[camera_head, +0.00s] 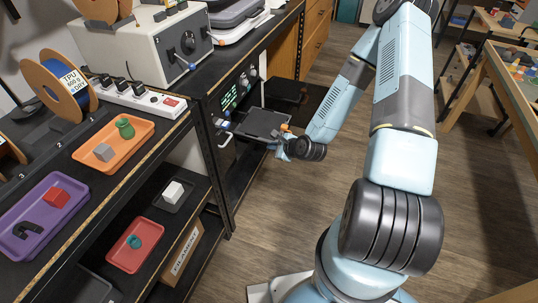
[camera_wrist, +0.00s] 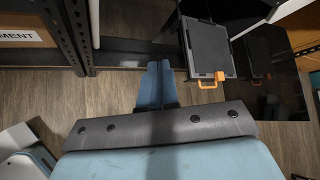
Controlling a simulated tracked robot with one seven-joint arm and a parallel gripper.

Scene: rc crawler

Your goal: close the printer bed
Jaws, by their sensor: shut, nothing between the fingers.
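The printer bed (camera_head: 262,123) is a flat dark plate that sticks out of the printer in the rack below the counter. In the wrist view the bed (camera_wrist: 208,48) has a light edge and an orange handle (camera_wrist: 208,81) at its near end. The handle (camera_head: 285,128) is small in the head view. My gripper (camera_head: 281,150) is close to the bed's outer end. In the wrist view my blue fingers (camera_wrist: 160,68) are shut and empty, to the left of the bed and handle. I see no clear contact.
A dark rack post (camera_head: 212,165) and shelf edges stand left of the bed. Shelves with an orange tray (camera_head: 135,130), a purple tray (camera_head: 20,235) and a red tray (camera_head: 130,262) are at left. A cardboard box (camera_head: 184,253) sits low. The wooden floor (camera_head: 290,210) is open.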

